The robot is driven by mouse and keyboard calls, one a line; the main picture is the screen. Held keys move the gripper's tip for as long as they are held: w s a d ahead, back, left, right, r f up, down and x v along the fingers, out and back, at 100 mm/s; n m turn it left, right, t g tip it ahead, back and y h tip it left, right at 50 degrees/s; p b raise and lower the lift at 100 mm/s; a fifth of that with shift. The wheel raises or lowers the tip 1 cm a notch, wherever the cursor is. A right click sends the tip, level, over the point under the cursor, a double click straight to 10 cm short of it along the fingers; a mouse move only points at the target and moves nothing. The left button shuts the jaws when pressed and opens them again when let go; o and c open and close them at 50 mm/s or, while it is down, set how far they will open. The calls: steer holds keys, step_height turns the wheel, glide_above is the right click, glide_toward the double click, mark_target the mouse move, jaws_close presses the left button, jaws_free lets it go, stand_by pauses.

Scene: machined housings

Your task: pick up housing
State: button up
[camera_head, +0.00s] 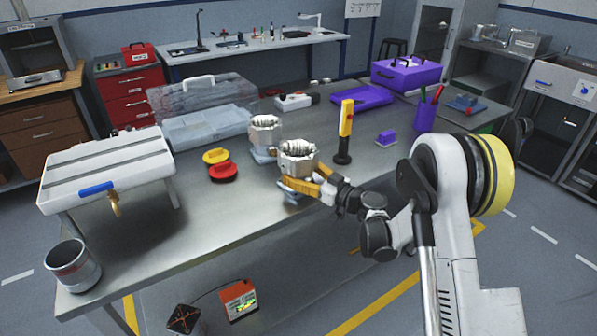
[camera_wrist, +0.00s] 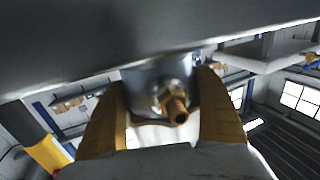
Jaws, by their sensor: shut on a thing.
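A silvery machined housing (camera_head: 298,157) with a ring of openings on top stands upright near the middle of the table. My gripper (camera_head: 306,184), with its yellow-orange fingers, reaches in from the right and is shut on the lower part of this housing. In the wrist view the two fingers of my gripper (camera_wrist: 162,95) flank the grey housing (camera_wrist: 140,82), and a brass fitting sticks out between them. I cannot tell whether the housing's base touches the table. A second, similar housing (camera_head: 265,134) stands just behind and to the left, on a bluish base.
A yellow and black tool (camera_head: 346,128) stands upright just right of the held housing. Red and yellow round parts (camera_head: 222,172) lie to its left. A purple block (camera_head: 386,137) and pen cup (camera_head: 426,115) are at right.

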mark_target(298, 159)
steer(key=shift+r+p, duration=0.3)
steer(key=shift+r, duration=0.2)
steer(key=r, duration=0.1)
steer(key=r+p, duration=0.2)
steer(key=shift+s+r, duration=0.3)
steer(key=shift+r, duration=0.05)
steer(key=s+a+r+p, duration=0.1)
steer(key=s+r+p, duration=0.6)
steer(key=s+r, duration=0.4)
steer(key=shift+a+r, duration=0.35)
steer(key=shift+r, duration=0.3)
